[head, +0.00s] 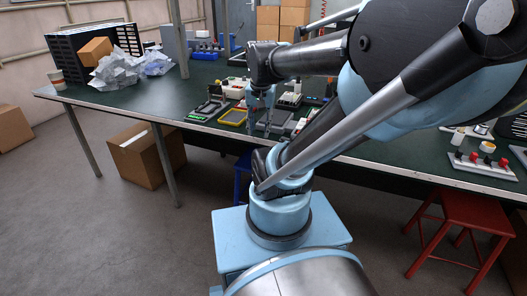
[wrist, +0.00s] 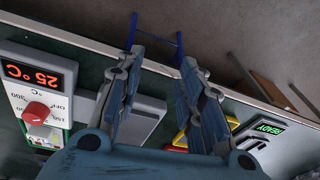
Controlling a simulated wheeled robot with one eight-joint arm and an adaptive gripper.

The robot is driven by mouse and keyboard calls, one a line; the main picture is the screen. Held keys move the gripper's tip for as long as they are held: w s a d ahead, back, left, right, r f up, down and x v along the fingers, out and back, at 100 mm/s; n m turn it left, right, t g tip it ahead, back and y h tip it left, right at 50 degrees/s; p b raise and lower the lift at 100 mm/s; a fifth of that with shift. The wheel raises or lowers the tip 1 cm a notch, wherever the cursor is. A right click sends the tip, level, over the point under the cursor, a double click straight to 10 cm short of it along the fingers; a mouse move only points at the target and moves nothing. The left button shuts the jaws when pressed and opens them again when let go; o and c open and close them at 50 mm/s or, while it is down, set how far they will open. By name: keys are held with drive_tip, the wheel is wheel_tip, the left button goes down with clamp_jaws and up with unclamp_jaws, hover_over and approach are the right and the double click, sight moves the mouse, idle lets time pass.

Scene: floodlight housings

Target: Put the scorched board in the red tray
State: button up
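My gripper (head: 262,104) hangs over the front part of the green bench in the head view, among small devices. In the wrist view its two fingers (wrist: 160,65) are spread apart with nothing between them; the bench edge, a blue stool and the floor show beyond. A yellow-edged tray (head: 233,117) lies left of the gripper in the head view. In the wrist view, yellow and red edges show beside the right finger, partly hidden by it. I cannot make out the scorched board, nor tell for certain which thing is the red tray.
A temperature unit (wrist: 38,100) with a red knob and a READY display (wrist: 262,130) flank the fingers. Crumpled grey sheets (head: 118,68) and a black rack (head: 72,52) stand at the bench's left. A red stool (head: 462,215) is at right. The left-front bench top is clear.

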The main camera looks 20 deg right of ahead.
drive_tip(key=s+f+n, duration=0.5)
drive_tip(key=f, duration=0.1)
drive_tip(key=shift+s+f, duration=0.2)
drive_tip(key=shift+s, duration=0.1)
drive_tip(key=shift+d, duration=0.1)
